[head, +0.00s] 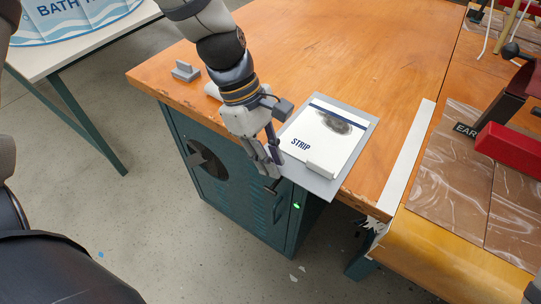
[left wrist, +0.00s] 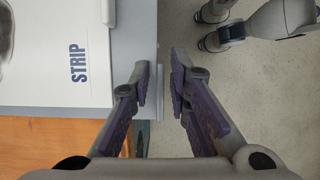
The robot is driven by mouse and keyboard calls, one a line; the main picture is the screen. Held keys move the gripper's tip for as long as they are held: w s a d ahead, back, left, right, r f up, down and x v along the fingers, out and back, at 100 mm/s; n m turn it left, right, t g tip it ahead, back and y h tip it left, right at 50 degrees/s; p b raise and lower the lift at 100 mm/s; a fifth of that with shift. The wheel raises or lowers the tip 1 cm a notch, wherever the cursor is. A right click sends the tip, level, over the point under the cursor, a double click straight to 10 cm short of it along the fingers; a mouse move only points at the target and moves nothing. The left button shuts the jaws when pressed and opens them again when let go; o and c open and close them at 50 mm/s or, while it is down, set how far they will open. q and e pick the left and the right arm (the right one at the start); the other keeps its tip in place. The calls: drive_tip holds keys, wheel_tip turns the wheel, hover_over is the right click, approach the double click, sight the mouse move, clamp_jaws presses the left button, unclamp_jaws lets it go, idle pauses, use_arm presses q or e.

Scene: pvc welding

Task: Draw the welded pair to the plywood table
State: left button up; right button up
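A grey sheet (head: 291,176) lies at the front edge of the orange-brown wooden tabletop (head: 330,60) and overhangs it. On it lies a white panel (head: 338,128) marked STRIP, with a dark blue band and a dark smudge. Whether the two are welded I cannot tell. My left gripper (head: 268,163) hangs at the sheet's left front corner. In the left wrist view its fingers (left wrist: 158,85) are apart, near the edge of the grey sheet (left wrist: 130,60); the white panel (left wrist: 55,60) shows at left. I cannot see contact. My right gripper is not in view.
A small grey block (head: 185,71) sits on the tabletop behind my left arm. A teal cabinet (head: 262,215) stands below. At right are brown marbled sheets (head: 450,185) and a red tool (head: 508,150). A white table (head: 95,40) stands at upper left.

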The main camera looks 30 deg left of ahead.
use_arm(q)
drive_tip(key=shift+r, duration=0.1)
drive_tip(key=v, duration=1.2)
